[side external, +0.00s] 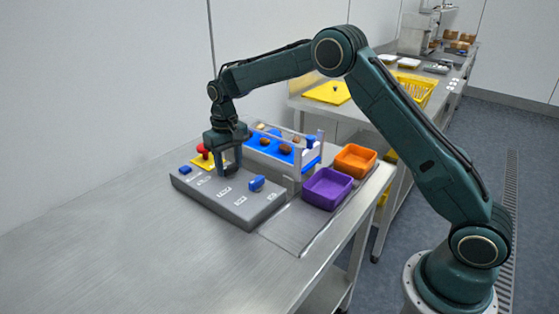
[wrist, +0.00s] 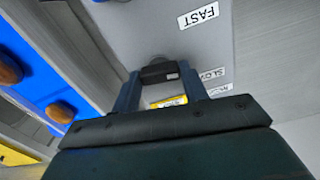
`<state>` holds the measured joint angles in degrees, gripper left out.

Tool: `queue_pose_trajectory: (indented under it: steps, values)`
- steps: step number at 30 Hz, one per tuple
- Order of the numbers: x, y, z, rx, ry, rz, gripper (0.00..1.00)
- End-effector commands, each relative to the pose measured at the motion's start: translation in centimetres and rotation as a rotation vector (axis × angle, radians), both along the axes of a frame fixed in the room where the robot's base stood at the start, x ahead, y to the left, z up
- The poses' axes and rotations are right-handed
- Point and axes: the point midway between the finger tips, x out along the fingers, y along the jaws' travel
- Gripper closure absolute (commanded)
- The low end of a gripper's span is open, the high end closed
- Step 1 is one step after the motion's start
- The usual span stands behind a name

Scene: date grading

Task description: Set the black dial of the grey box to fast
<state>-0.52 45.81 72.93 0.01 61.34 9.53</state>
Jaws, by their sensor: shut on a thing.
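The grey box (side external: 233,207) lies on the steel table in the side view, with white labels along its front. My gripper (side external: 229,170) points down over the middle of its top. In the wrist view the black dial (wrist: 158,71) is between the two fingers of my gripper (wrist: 160,85), which are shut on it. A small pale mark shows on the dial's right part. The FAST label (wrist: 198,16) is up and right of the dial; the SLOW label (wrist: 212,73) is to its right, and a third label is partly hidden.
The box also carries a blue control (side external: 256,183), another blue control (side external: 185,170) and a red button (side external: 203,149) on yellow. Behind is a blue belt (side external: 262,152) with brown dates. A purple tray (side external: 327,188) and orange tray (side external: 355,160) stand right. The table's front left is clear.

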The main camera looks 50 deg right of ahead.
Motion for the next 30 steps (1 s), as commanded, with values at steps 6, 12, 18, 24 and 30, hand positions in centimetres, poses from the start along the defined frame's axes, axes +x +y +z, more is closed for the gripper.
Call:
queue_pose_trajectory:
  steps: [6, 12, 18, 24, 30]
  values:
    - [0.10, -0.01, 0.09, 0.000, -0.004, 0.206, 0.79]
    - [0.11, 0.00, 0.10, 0.000, -0.005, 0.396, 0.79]
    - [0.13, 0.00, 0.11, 0.000, -0.006, 0.570, 0.79]
    - [0.14, 0.01, 0.11, -0.001, -0.006, 0.697, 0.79]
    - [0.15, 0.02, 0.12, -0.001, -0.007, 0.766, 0.79]
